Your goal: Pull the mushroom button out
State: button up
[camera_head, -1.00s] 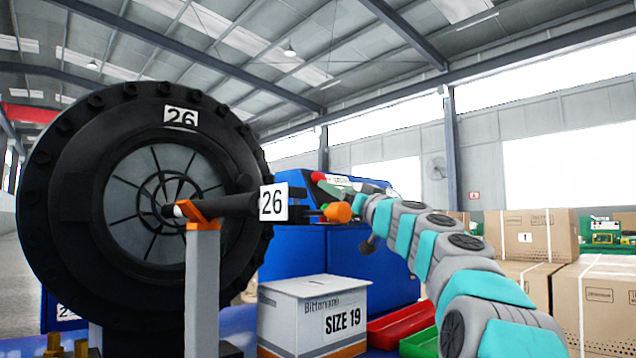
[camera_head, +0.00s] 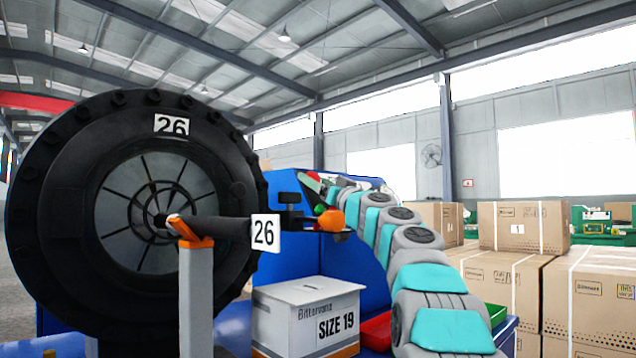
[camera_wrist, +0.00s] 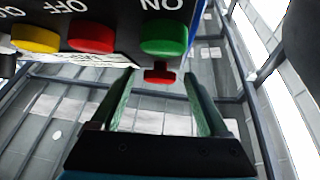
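The red mushroom button (camera_wrist: 160,74) shows in the wrist view as a small red knob with a stem, below the green ON button (camera_wrist: 163,37) on the underside edge of a control panel (camera_wrist: 118,54). My gripper (camera_wrist: 159,78) is open. Its two green-grey fingers stand one on each side of the red knob, with a visible gap on both sides, so neither appears to touch it. The knob lies near the level of the fingertips. In the head view the fingers and the mushroom button are too small to tell apart clearly.
A red OFF button (camera_wrist: 91,37) and a yellow button (camera_wrist: 36,39) sit beside the green one. In the head view, a large black wheel (camera_head: 60,230), a "26" sign (camera_head: 265,233) and a SIZE 19 box (camera_head: 285,312) stand left of my arm. Cartons (camera_head: 500,285) stand right.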

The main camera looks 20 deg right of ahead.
grip_shut()
dwell(0.4)
dwell(0.4)
